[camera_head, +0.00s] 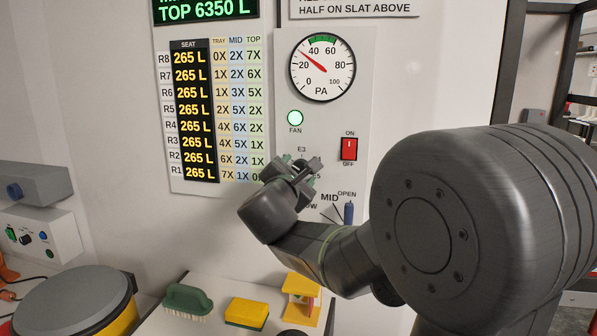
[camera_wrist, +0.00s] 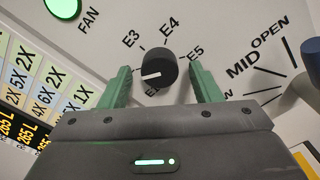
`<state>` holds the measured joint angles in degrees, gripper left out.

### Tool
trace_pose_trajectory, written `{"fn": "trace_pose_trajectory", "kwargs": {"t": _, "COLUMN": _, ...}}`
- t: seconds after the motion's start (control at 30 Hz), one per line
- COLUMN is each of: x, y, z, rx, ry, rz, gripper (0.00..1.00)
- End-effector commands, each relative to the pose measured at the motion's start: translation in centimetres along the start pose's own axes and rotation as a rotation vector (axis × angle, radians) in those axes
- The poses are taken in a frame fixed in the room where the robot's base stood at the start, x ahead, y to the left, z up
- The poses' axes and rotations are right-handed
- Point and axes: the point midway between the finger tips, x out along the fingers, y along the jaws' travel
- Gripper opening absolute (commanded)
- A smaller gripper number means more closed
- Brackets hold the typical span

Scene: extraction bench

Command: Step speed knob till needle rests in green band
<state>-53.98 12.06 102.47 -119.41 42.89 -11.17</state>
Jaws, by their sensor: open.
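The round gauge (camera_head: 322,68) on the wall panel reads in PA. Its red needle points up and left, between 20 and 40, left of the green band (camera_head: 322,40) at the top. The black speed knob (camera_wrist: 158,70) shows in the wrist view among the labels E3, E4 and E5; its white mark points left and slightly down. Another label below it is partly covered. My gripper (camera_wrist: 160,74) is open, with one green finger on each side of the knob; contact is not clear. In the head view my gripper (camera_head: 297,172) hides the knob.
A green FAN lamp (camera_head: 295,118) is lit above, beside a red ON/OFF switch (camera_head: 349,149). A blue lever (camera_head: 349,212) stands right of my gripper, by MID and OPEN. A brush (camera_head: 187,300) and sponge (camera_head: 247,312) lie on the bench below.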

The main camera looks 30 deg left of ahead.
Motion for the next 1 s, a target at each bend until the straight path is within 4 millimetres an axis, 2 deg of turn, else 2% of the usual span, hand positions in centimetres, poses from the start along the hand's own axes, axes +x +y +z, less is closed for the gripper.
{"fn": "trace_pose_trajectory", "kwargs": {"t": 0.23, "x": 0.08, "y": -0.02, "z": -0.02, "rx": 0.000, "ry": 0.000, "rz": 0.000, "gripper": 0.57}}
{"fn": "trace_pose_trajectory", "kwargs": {"t": 0.27, "x": 0.07, "y": -0.01, "z": -0.02, "rx": 0.000, "ry": 0.000, "rz": 0.000, "gripper": 0.54}}
{"fn": "trace_pose_trajectory", "kwargs": {"t": 0.47, "x": 0.06, "y": -0.01, "z": -0.02, "rx": 0.000, "ry": 0.000, "rz": 0.000, "gripper": 0.14}}
{"fn": "trace_pose_trajectory", "kwargs": {"t": 0.5, "x": 0.06, "y": -0.01, "z": -0.02, "rx": 0.000, "ry": 0.000, "rz": 0.000, "gripper": 0.13}}
{"fn": "trace_pose_trajectory", "kwargs": {"t": 0.77, "x": 0.03, "y": -0.14, "z": -0.20, "rx": 0.024, "ry": -0.001, "rz": 0.001, "gripper": 0.13}}
{"fn": "trace_pose_trajectory", "kwargs": {"t": 1.0, "x": 0.01, "y": -0.37, "z": -0.55, "rx": 0.133, "ry": -0.001, "rz": 0.003, "gripper": 0.13}}
